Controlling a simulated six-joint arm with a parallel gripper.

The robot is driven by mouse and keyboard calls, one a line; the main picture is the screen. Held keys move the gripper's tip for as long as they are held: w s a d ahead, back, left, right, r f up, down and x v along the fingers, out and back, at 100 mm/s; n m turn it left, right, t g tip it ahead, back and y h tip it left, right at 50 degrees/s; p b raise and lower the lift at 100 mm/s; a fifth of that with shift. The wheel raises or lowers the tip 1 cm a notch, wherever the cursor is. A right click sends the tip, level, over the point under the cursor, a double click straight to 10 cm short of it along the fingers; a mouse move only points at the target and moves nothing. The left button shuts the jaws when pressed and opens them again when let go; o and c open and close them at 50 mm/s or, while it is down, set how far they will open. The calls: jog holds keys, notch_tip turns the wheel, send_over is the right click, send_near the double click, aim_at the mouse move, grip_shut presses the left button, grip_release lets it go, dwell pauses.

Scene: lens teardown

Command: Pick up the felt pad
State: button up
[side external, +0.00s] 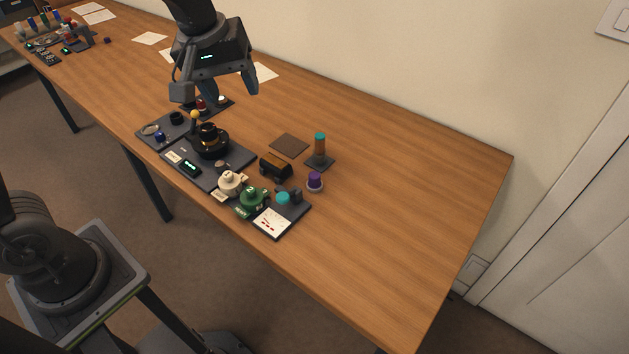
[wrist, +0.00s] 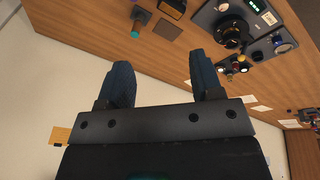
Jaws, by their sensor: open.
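A flat brown square (side external: 289,145), which looks like the felt pad, lies on the wooden table behind the small black and brown block. It also shows in the wrist view (wrist: 167,29), near the top edge. My gripper (side external: 217,96) is up in the air above the back left of the teardown parts, to the left of the pad and apart from it. In the wrist view its two fingers (wrist: 160,60) are spread with nothing between them.
The black and brown block (side external: 275,165) and a purple knob (side external: 315,181) are in front. A dark tray with a black lens part (side external: 211,139) lies left. The table's right side is clear.

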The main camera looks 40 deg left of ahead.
jog(key=w+d+f+n+g, duration=0.1)
jog(key=w+d+f+n, duration=0.1)
jog(key=w+f+n, duration=0.3)
jog(key=n+g, duration=0.2)
jog(key=n, duration=0.3)
send_over(315, 175)
jog(key=f, duration=1.7)
jog(key=shift+w+f, duration=0.35)
jog(key=shift+f, duration=0.05)
jog(key=shift+s+f, duration=0.2)
jog(key=shift+f, duration=1.35)
jog(key=shift+s+f, duration=0.15)
jog(key=shift+f, duration=1.4)
jog(key=shift+c, duration=0.4)
jog(key=c, duration=0.9)
